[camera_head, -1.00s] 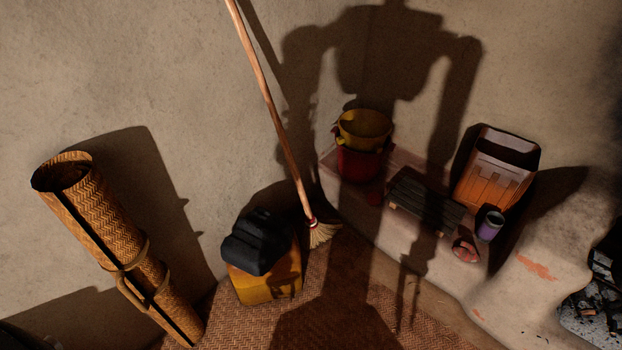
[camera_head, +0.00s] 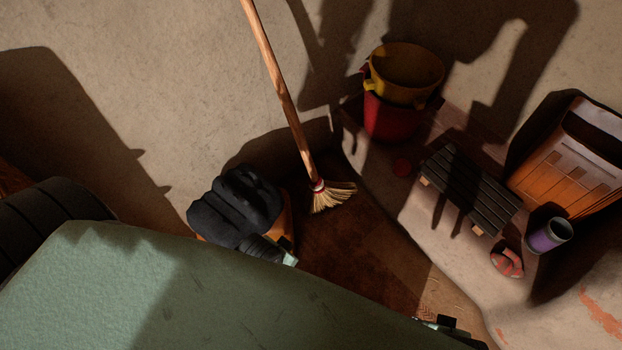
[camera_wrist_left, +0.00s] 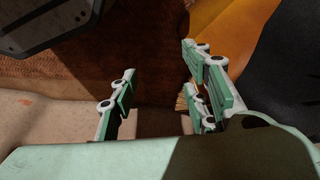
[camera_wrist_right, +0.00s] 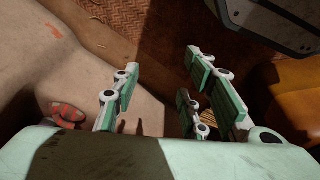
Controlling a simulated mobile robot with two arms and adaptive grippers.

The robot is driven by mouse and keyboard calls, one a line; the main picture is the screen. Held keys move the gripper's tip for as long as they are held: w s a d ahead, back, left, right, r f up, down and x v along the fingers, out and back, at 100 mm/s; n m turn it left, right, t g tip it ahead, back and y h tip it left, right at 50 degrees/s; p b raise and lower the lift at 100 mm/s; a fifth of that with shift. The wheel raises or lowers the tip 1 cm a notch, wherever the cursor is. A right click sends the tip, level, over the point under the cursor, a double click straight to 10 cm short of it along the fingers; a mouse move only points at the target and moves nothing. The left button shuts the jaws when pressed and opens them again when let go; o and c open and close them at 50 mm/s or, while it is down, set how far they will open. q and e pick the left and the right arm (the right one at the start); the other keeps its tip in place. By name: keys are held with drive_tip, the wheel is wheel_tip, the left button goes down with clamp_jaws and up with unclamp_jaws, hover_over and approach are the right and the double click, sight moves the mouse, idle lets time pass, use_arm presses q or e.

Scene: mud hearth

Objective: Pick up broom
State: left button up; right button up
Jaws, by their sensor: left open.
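The broom leans against the wall in the head view, with a wooden handle (camera_head: 282,95) running up out of the top edge and straw bristles (camera_head: 332,196) on the floor in the corner. My left gripper (camera_wrist_left: 155,75) is open with nothing between its fingers. A bit of straw bristle (camera_wrist_left: 181,103) shows beside its right-hand fingers in the left wrist view. My right gripper (camera_wrist_right: 162,75) is also open and empty. A yellowish straw patch, probably the bristles, lies beyond its fingers. In the head view my green arm hides most of both grippers.
A yellow container (camera_wrist_left: 215,22) with a black thing (camera_head: 235,207) on top stands left of the bristles. On the ledge at right are a yellow pot (camera_head: 406,75) on a red bucket (camera_head: 390,118), a dark slatted stand (camera_head: 468,188), an orange container (camera_head: 562,170) and a purple cup (camera_head: 549,235).

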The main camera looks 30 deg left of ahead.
use_arm(q)
wheel_tip(320, 180, up, 3)
drive_tip(key=w+b, duration=0.2)
drive_tip(key=b, duration=0.1)
drive_tip(key=m+t+y+b, duration=0.5)
drive_tip(key=m+t, duration=0.9)
drive_tip(key=m, duration=1.3)
approach(281, 106)
drive_tip(key=p+x, duration=0.1)
drive_tip(key=x, duration=0.2)
drive_tip(key=shift+w+a+f+m+t, duration=0.15)
drive_tip(key=shift+w+m+t, duration=0.15)
drive_tip(key=shift+w+m, duration=0.15)
drive_tip(key=shift+w, duration=0.45)
drive_tip(key=x, duration=0.6)
drive_tip(key=shift+w+a+f+b, duration=0.1)
drive_tip(key=shift+w+a+b, duration=0.1)
drive_tip(key=shift+w+b, duration=0.15)
use_arm(e)
wheel_tip(281, 106, up, 9)
drive_tip(key=t, duration=0.1)
drive_tip(key=shift+s+d+r, duration=0.15)
drive_tip(key=shift+s+r, duration=0.05)
drive_tip(key=shift+s, duration=0.1)
